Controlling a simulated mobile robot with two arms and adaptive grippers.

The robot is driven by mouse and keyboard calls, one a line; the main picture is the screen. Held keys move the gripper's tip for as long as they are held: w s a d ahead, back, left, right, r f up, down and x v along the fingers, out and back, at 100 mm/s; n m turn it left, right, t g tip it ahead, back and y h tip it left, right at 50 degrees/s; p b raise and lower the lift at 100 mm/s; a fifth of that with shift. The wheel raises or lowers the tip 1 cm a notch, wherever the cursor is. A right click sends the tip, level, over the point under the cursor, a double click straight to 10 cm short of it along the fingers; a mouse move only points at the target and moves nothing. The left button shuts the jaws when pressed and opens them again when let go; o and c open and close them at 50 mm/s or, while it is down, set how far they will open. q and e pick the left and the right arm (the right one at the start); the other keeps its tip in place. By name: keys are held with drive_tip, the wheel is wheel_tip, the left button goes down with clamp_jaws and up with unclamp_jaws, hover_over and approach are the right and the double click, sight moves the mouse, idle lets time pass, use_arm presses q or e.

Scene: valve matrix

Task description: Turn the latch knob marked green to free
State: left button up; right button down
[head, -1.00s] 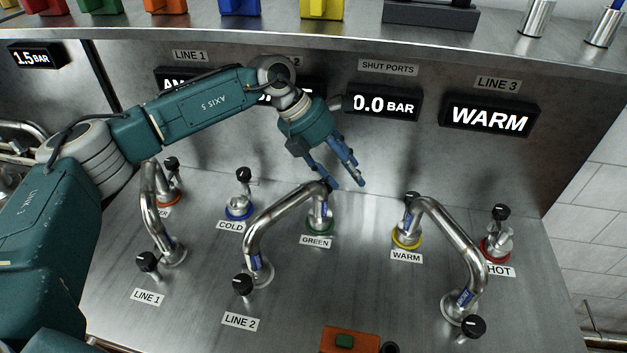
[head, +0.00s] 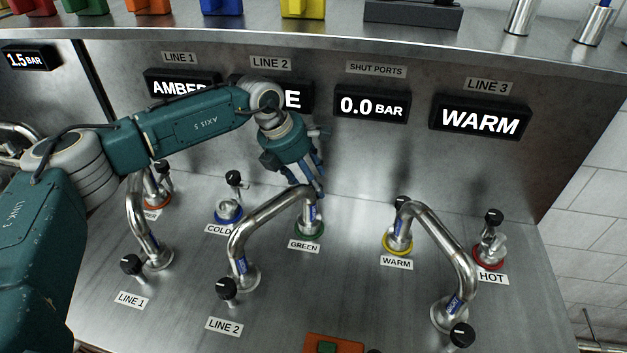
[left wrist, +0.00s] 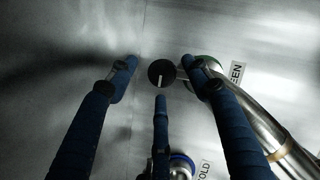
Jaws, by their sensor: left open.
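The green port has a green ring (head: 310,232) at its base and a GREEN label (head: 304,245) in front. A metal pipe from LINE 2 (head: 262,219) ends in this port. In the left wrist view its black latch knob (left wrist: 161,73), with a white mark, lies between my spread fingers, with a gap on both sides. In the head view the knob is hidden behind my fingers. My left gripper (head: 317,190) is open, pointing down just over the green port. It also shows in the left wrist view (left wrist: 160,76) with three blue fingers. My right gripper is not in view.
The COLD port (head: 229,213) stands left of green, and the WARM port (head: 397,243) stands right with another pipe (head: 447,242). Displays line the back wall; the SHUT PORTS display (head: 372,104) reads 0.0 BAR. An orange box (head: 334,344) sits at the front edge.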

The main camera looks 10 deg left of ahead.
use_arm(q)
drive_tip(key=shift+w+d+f, duration=0.1)
drive_tip(key=shift+d+f, duration=0.15)
drive_tip(key=shift+f, duration=0.2)
drive_tip(key=shift+w+d+f, duration=0.1)
drive_tip(key=shift+f, duration=0.3)
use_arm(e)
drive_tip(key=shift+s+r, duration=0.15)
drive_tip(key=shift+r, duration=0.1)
use_arm(q)
drive_tip(key=c, duration=1.1)
drive_tip(key=shift+o, duration=0.2)
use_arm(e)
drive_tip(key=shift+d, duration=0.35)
